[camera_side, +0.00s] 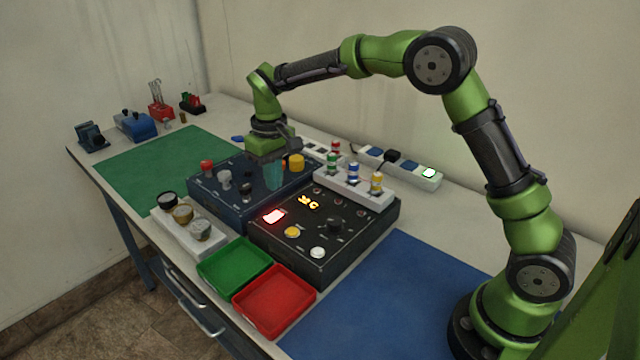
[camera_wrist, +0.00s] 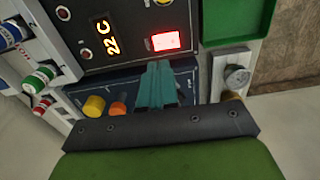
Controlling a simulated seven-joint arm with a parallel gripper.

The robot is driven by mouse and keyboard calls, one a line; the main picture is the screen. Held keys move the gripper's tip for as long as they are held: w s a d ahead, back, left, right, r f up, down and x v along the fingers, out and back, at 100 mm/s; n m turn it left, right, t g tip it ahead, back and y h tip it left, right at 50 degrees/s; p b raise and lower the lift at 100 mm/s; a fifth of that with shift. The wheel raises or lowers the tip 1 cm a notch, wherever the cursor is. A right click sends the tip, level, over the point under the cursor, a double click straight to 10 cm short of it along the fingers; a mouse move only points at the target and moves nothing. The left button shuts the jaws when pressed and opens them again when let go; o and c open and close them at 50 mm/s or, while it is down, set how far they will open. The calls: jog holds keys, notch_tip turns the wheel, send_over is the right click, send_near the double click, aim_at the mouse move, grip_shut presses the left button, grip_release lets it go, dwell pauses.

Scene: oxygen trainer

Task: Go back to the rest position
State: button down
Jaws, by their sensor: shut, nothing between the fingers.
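My gripper (camera_side: 274,176) is over the blue control box (camera_side: 235,200) in the side view, with its teal fingers pointing down and together. Nothing shows between them. In the wrist view the closed teal fingers (camera_wrist: 157,85) point toward the lit red display and overlap the edge of the blue box (camera_wrist: 192,75). The black control box (camera_side: 345,240) stands right beside the blue one, with a lit red button and a glowing yellow readout; the wrist view shows the readout (camera_wrist: 107,38) as "22 C". Whether the fingertips touch the blue box is hard to tell.
A green tray (camera_side: 205,277) and a red tray (camera_side: 243,302) lie in front. A white holder with gauges (camera_side: 167,225) stands at left, a rack of coloured bottles (camera_side: 384,199) behind the black box. A power strip (camera_side: 434,184) runs along the wall. The blue mat (camera_side: 400,305) is clear.

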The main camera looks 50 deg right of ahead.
jog(key=shift+s+f, duration=0.55)
jog(key=shift+s, duration=0.2)
jog(key=s+d+r+m+t+y, duration=0.1)
jog(key=s+r, duration=0.5)
jog(key=s, duration=0.6)
jog(key=s+d+r+m+t+y, duration=0.1)
jog(key=s+r+t, duration=0.5)
jog(key=s, duration=0.6)
jog(key=shift+s+m, duration=0.3)
jog(key=shift+m, duration=0.6)
